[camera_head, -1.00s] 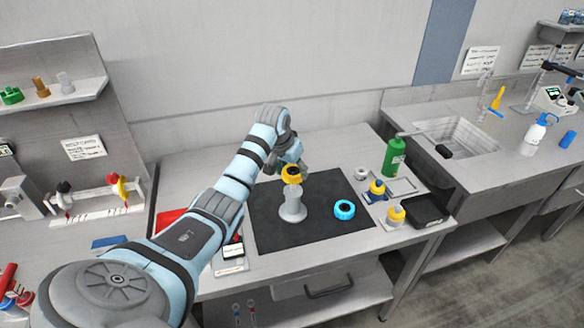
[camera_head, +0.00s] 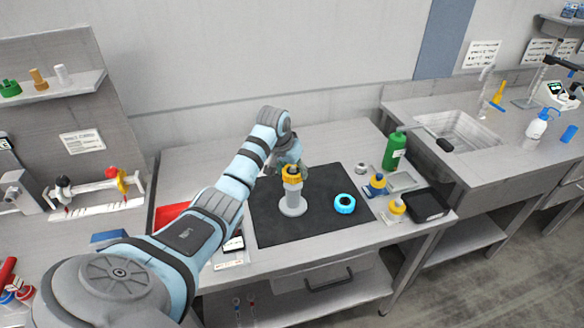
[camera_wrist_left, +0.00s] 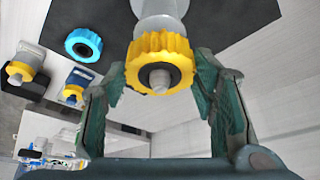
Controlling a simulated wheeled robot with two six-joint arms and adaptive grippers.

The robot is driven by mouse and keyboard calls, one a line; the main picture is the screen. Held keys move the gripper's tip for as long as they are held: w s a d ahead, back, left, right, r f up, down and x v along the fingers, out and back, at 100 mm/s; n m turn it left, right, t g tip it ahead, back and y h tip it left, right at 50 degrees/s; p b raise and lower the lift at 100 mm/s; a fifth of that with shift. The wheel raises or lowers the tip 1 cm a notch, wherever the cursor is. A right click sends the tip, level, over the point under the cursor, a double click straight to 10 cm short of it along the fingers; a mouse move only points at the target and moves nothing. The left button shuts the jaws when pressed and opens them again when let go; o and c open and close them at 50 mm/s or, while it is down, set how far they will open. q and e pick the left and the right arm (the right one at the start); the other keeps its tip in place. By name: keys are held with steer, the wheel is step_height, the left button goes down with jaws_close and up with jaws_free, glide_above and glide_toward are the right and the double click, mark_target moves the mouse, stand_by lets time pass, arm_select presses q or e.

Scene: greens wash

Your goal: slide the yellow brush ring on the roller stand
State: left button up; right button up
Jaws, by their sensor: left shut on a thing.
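The yellow brush ring (camera_head: 291,175) is at the top of the grey roller stand (camera_head: 293,203), which stands upright on the dark mat (camera_head: 268,224). In the left wrist view the yellow ring (camera_wrist_left: 143,50) is around the stand's post, whose grey tip (camera_wrist_left: 159,80) shows through its hole. The stand's body (camera_wrist_left: 160,8) shows behind the ring. My left gripper (camera_head: 292,167) is shut on the yellow ring, with green finger pads on both sides of it in the left wrist view (camera_wrist_left: 160,72). My right gripper is not in view.
A blue ring (camera_head: 344,204) lies on the mat to the right of the stand. Bottles with yellow parts (camera_head: 397,208), a green bottle (camera_head: 395,151) and a black tray (camera_head: 427,206) stand farther right. The mat's front right is clear.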

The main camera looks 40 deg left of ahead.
arm_select(q)
steer(key=shift+f+b, duration=0.4)
steer(key=shift+f, duration=0.75)
steer(key=o, duration=1.2)
steer(key=shift+s+r, duration=0.1)
steer(key=shift+r, duration=0.15)
steer(key=v, duration=1.1)
steer(key=shift+r, duration=0.2)
